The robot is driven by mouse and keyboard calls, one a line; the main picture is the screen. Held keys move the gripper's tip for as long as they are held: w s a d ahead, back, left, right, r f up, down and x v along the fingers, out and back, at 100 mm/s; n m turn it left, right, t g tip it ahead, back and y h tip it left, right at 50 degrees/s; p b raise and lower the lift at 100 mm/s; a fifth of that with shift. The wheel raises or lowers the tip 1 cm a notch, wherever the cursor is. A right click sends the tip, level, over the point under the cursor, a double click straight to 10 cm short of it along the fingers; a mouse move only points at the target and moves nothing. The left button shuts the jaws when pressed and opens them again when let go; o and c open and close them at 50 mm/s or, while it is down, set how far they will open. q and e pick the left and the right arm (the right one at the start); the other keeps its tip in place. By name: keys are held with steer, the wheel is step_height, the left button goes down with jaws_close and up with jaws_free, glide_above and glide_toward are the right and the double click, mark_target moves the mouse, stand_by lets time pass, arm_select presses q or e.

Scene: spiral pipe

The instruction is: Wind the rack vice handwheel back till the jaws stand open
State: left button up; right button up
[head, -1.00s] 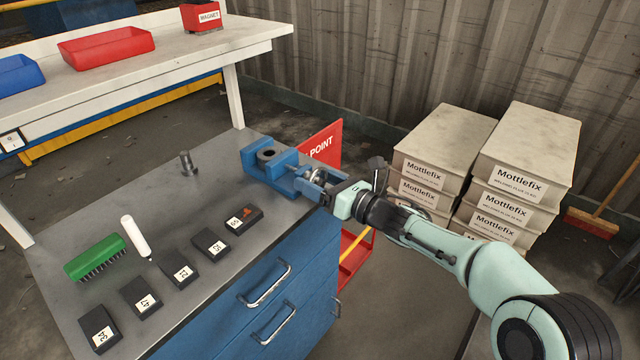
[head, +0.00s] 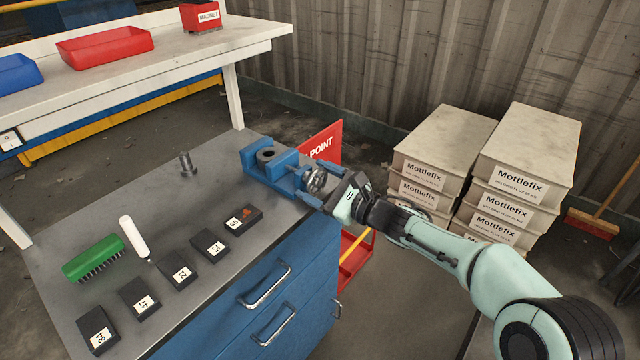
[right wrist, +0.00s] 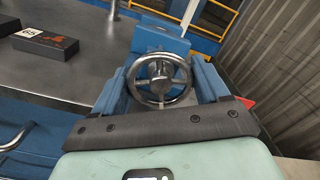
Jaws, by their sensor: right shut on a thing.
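The blue rack vice (head: 257,172) stands at the far right corner of the grey bench. A dark round piece (head: 266,154) shows at its top; I cannot tell how far apart the jaws stand. The bright metal handwheel (head: 315,180) faces right, off the bench edge, and also shows in the right wrist view (right wrist: 161,82), with spokes and a round hub. My right gripper (head: 322,184) is shut on the handwheel, one blue finger on each side of the rim. My left gripper is not in view.
On the bench are a green brush (head: 94,257), a white-handled tool (head: 134,238), several black numbered blocks (head: 173,270) and a metal peg (head: 187,163). A red sign (head: 325,145) stands behind the vice. Stacked Mottlefix boxes (head: 520,180) stand to the right, beyond my arm.

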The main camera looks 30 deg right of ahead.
mark_target(318, 183)
steer(key=o, duration=1.2)
steer(key=shift+a+r, duration=0.1)
steer(key=shift+c, duration=0.2)
steer(key=shift+s, duration=0.1)
steer(key=shift+s+d, duration=0.25)
steer(key=shift+s, duration=0.05)
steer(key=v, duration=0.2)
steer(key=shift+s+d, duration=0.1)
steer(key=shift+s, duration=0.1)
